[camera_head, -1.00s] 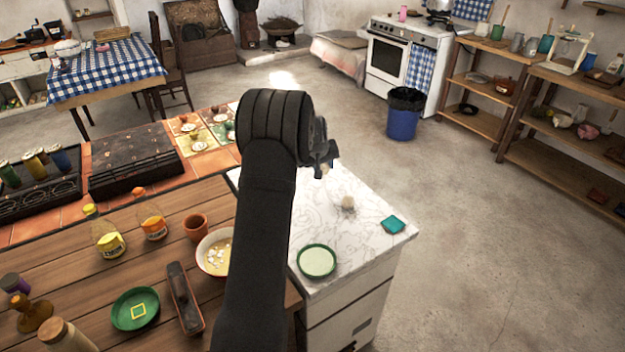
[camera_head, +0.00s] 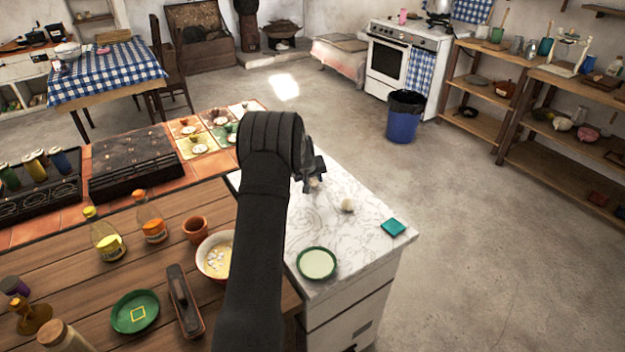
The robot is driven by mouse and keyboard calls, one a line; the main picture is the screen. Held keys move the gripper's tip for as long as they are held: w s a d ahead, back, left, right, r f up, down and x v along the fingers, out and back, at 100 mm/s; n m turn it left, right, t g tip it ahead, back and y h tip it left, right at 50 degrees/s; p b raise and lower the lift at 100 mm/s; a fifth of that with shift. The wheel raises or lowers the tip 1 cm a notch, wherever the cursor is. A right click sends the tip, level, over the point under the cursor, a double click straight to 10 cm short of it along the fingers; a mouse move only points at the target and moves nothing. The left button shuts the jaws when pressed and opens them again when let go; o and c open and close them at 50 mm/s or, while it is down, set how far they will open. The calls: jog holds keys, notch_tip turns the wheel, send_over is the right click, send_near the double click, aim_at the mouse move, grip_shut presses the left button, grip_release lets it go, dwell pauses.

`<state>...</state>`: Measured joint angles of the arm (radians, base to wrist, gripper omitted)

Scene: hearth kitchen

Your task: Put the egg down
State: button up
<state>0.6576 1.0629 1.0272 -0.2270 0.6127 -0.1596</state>
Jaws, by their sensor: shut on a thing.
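My gripper (camera_head: 314,180) is at the end of my dark arm, low over the white marble-patterned counter top (camera_head: 345,245). It is shut on a small pale egg (camera_head: 316,186), partly hidden by the jaws. I cannot tell whether the egg touches the counter top. Another small, pale round thing (camera_head: 347,206) sits on the counter top just right of the gripper.
A bowl with pale pieces (camera_head: 214,257) stands on the wooden top to the left. Bare counter lies between gripper and plate.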

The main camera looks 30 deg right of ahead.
jog(key=o, duration=0.7)
jog(key=shift+a+r, duration=0.15)
jog(key=shift+r, duration=0.35)
jog(key=v, duration=1.1)
jog(key=shift+s, duration=0.1)
